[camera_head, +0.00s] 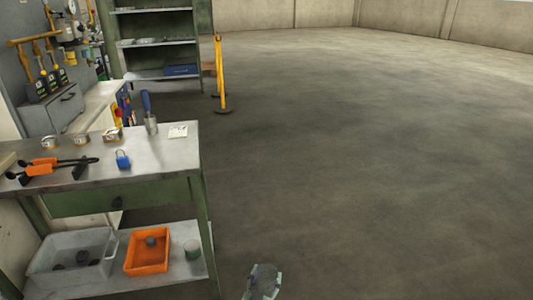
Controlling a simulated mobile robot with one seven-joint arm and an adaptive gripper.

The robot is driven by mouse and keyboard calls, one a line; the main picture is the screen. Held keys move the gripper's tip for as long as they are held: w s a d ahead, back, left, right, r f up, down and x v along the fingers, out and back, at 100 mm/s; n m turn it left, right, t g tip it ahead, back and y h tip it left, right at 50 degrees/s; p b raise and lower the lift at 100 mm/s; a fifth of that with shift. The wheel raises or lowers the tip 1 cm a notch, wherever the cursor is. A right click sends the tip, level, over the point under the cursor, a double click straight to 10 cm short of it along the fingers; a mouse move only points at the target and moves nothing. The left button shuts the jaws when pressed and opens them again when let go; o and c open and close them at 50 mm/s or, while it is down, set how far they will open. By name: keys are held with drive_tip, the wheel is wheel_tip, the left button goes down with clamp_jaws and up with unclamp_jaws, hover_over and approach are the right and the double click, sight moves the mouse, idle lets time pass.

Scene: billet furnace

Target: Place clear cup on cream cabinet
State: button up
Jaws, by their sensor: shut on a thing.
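The clear cup (264,280) shows at the bottom edge of the view, just right of the workbench and above the floor. My gripper (265,290) is at the bottom edge, shut on the clear cup; only small parts of its fingertips show, and the rest is out of frame. A cream cabinet (96,104) with a pale top stands at the left, behind the workbench. Its front is partly hidden by the bench and the things on it.
A green workbench (165,157) at the left bears orange-handled tools, tins, a blue padlock and a blue-handled tool. Its lower shelf holds a grey bin (72,262) and an orange bin (148,250). Shelving and a yellow post (220,75) stand behind. Floor at right is clear.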

wheel_tip(320, 180, down, 10)
drive_tip(key=w+n+y, duration=0.2)
drive_tip(key=y, duration=0.2)
drive_tip(key=shift+n, duration=0.4)
